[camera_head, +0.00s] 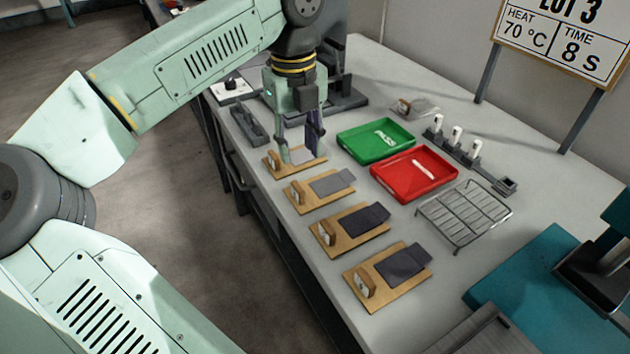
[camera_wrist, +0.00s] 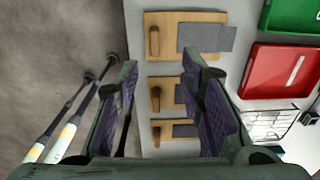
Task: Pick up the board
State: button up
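Several wooden boards lie in a row along the table's front edge, each with a small upright wooden block and a flat grey sheet. The farthest board (camera_head: 318,163) is partly hidden by my gripper (camera_head: 302,150). The other boards (camera_head: 293,196), (camera_head: 373,234), (camera_head: 417,281) lie nearer, with darker sheets on the nearest two. My gripper points down at the farthest board, its fingers apart with nothing seen held. Whether it touches the board I cannot tell. The wrist view shows the gripper (camera_wrist: 160,66) with spread, purple-padded fingers and boards (camera_wrist: 167,20) beneath.
A green tray (camera_head: 352,150) and a red tray (camera_head: 388,184) lie right of the boards. A wire rack (camera_head: 464,214) stands nearer, with a holder of white-topped items (camera_head: 455,138) behind. A sign (camera_head: 566,38) stands at the back.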

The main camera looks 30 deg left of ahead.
send_over(298, 186)
notch_tip(298, 186, down, 5)
jog(key=shift+a+r+p, duration=0.1)
jog(key=shift+p, duration=0.3)
jog(key=shift+f+p, duration=1.05)
jog(key=shift+f, duration=1.9)
jog(key=shift+c, duration=0.6)
grip_shut()
